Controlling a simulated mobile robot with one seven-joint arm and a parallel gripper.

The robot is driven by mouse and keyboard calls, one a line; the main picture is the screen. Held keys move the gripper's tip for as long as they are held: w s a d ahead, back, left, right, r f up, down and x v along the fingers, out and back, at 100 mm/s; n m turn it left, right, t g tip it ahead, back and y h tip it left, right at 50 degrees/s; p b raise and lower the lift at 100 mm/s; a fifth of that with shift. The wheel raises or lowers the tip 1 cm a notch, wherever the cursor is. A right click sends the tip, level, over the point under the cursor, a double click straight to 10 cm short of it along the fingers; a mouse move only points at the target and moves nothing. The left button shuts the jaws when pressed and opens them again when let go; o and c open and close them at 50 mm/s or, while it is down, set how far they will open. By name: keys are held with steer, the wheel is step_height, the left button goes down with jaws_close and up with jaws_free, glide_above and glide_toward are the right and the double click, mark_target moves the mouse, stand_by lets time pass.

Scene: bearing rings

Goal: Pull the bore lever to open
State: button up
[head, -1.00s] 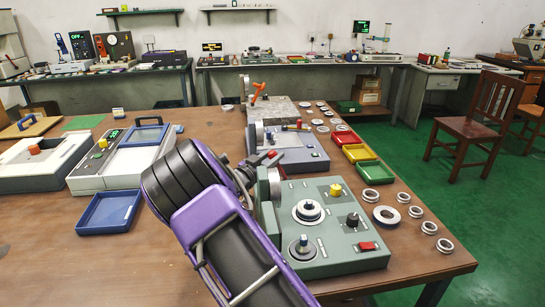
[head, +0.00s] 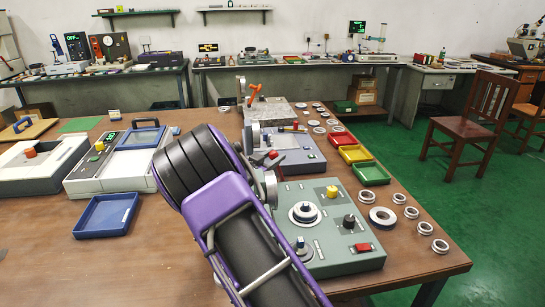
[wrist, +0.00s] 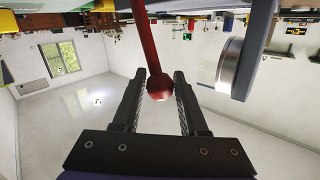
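The bore lever appears to be the red lever (head: 271,156) at the near end of the blue-grey machine (head: 300,162); my arm hides part of it in the head view. In the wrist view its red rod (wrist: 147,45) runs from the top edge to a round red knob (wrist: 160,88). My gripper (wrist: 160,82) has one black finger on each side of this knob. In the head view my arm largely hides the gripper.
A grey-green machine (head: 340,255) with knobs stands close under my arm. Red (head: 341,137), yellow (head: 355,154) and green (head: 371,173) trays and several metal rings lie to the right. A blue tray (head: 106,216) lies left. The front left table is bare.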

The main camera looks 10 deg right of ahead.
steer(key=o, duration=0.3)
step_height(320, 180, up, 10)
steer(key=shift+p, duration=1)
